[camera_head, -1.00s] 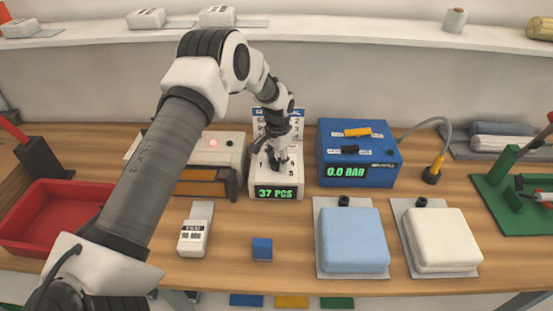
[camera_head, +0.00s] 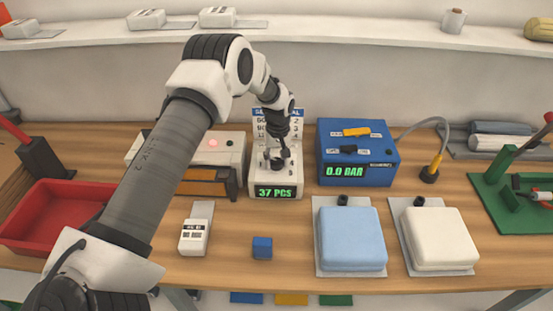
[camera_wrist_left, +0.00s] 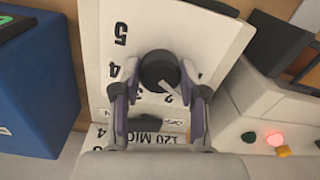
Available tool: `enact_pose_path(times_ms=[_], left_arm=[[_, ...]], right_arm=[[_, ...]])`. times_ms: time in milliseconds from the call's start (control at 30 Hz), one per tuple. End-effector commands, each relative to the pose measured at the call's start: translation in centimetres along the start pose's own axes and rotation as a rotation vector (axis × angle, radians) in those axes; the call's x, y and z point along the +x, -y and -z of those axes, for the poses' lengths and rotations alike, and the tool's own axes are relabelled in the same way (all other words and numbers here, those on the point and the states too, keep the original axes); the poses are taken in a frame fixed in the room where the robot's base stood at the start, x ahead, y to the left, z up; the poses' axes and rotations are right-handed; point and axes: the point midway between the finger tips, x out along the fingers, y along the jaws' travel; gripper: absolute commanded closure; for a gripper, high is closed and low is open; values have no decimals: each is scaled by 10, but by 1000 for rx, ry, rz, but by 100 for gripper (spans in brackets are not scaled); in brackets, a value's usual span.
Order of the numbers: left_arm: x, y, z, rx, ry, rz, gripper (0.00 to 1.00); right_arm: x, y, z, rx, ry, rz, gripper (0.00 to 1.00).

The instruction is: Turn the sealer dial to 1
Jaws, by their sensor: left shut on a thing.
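The sealer dial (camera_wrist_left: 158,70) is a round black knob with a white pointer in the left wrist view. It sits on a white panel (camera_wrist_left: 215,40) with printed numbers around it, and the pointer slants to the lower right of that picture. My left gripper (camera_wrist_left: 160,95) has a finger on each side of the knob and is shut on it. In the head view my left gripper (camera_head: 276,157) reaches down onto the white unit (camera_head: 289,191) whose green display reads 37 PCS. The 1 mark cannot be made out. My right gripper is not in view.
A blue box (camera_head: 387,160) reading 0.0 BAR stands to the right, and a white machine with a red light (camera_head: 213,143) to the left. A label printer (camera_head: 193,238), blue cube (camera_head: 262,248), blue pad (camera_head: 351,240) and white pad (camera_head: 440,240) lie in front.

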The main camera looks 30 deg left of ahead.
Motion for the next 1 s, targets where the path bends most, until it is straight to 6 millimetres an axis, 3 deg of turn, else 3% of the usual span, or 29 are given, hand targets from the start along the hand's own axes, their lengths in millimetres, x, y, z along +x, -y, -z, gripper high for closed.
enact_pose_path(times_ms=[500,1000], left_arm=[[3,1,-2,-354,16,5,92],[4,1,-2,-413,18,6,92]], right_arm=[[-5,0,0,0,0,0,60],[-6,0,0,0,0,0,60]])
